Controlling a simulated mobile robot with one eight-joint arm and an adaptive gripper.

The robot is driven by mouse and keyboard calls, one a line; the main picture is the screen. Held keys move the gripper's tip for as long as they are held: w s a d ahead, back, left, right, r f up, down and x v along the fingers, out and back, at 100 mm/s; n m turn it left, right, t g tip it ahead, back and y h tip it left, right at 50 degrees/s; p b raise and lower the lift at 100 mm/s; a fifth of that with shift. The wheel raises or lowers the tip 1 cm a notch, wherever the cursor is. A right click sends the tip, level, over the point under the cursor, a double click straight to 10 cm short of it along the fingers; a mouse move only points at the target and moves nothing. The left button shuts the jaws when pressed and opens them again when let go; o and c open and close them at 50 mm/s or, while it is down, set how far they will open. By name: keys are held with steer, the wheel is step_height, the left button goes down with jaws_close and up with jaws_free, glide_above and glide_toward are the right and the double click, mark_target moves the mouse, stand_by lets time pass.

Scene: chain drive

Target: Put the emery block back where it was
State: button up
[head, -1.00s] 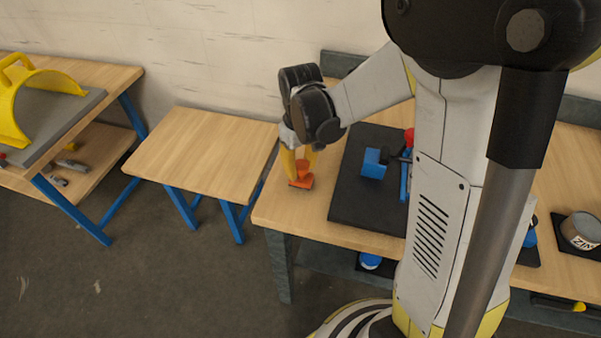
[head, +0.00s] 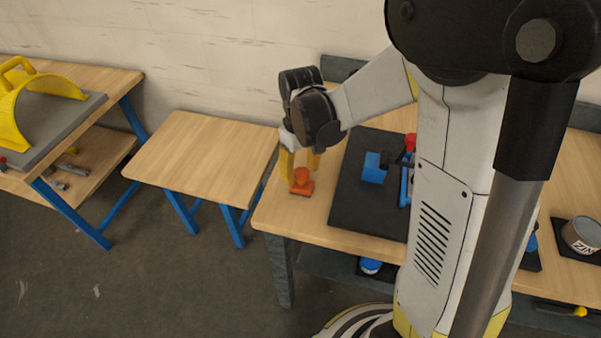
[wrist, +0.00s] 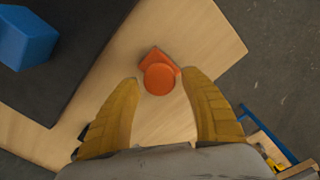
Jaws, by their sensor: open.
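The emery block, orange with a round knob on a flat base, stands upright on the left end of the wooden bench in the head view (head: 301,181). It also shows in the wrist view (wrist: 160,77), just beyond the fingertips. My gripper (head: 300,163) has two yellow fingers. In the wrist view my gripper (wrist: 164,84) is open, with one finger to each side of the block's knob and a gap on both sides. The fingers appear apart from the block.
A dark mat (head: 345,210) with a blue block (head: 373,168) lies right of the emery block. A lower wooden table (head: 200,150) with a clear top stands to the left. A grey can (head: 581,234) sits at far right. Bare wood surrounds the emery block.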

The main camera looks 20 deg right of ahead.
mark_target(301, 171)
step_height(301, 171, up, 11)
steer(key=p, duration=0.3)
steer(key=s+r+m+t, duration=0.1)
steer(key=s+r+t, duration=0.2)
steer(key=s, duration=0.3)
steer(key=s+r+m+t, duration=0.2)
steer(key=s+r+t, duration=0.2)
steer(key=s, duration=0.3)
steer(key=shift+s+m, duration=0.2)
steer(key=shift+m, duration=0.1)
steer(key=shift+d, duration=0.1)
